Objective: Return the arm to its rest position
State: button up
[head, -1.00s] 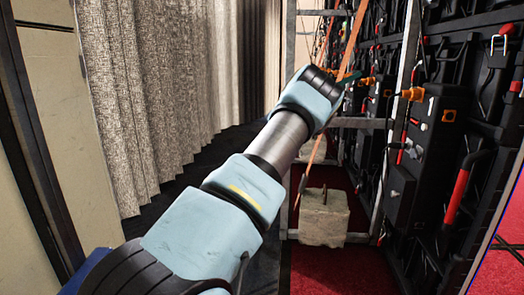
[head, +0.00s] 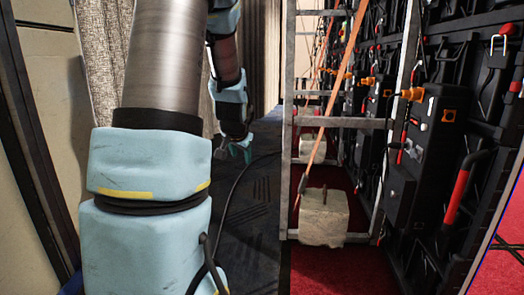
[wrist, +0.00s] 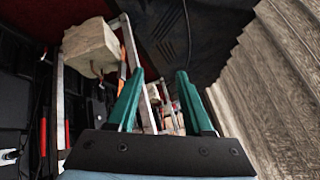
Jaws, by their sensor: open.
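My arm rises on the left of the head view and folds back down past its elbow. My gripper (head: 238,150) hangs at the lower end of the far part of the arm, over the dark floor left of the metal frame. It is small and partly hard to make out there. In the wrist view my gripper (wrist: 160,82) shows two green fingers set apart with nothing between them. It touches nothing that I can see.
A metal frame (head: 335,123) with orange straps and a concrete block (head: 324,218) stands right of the arm. The video wall's black panels (head: 420,150) fill the right. A grey curtain (wrist: 270,80) hangs on the other side.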

jog(key=s+f+n+g+p, duration=0.1)
jog(key=s+f+n+g, duration=0.15)
jog(key=s, duration=0.95)
jog(key=s+f+n+g, duration=0.2)
jog(key=s+n+g, duration=0.15)
jog(key=s, duration=0.85)
notch_tip(320, 180, up, 36)
jog(key=m+p, duration=0.1)
jog(key=p, duration=3.5)
jog(key=shift+w, duration=0.15)
jog(key=shift+a, duration=0.1)
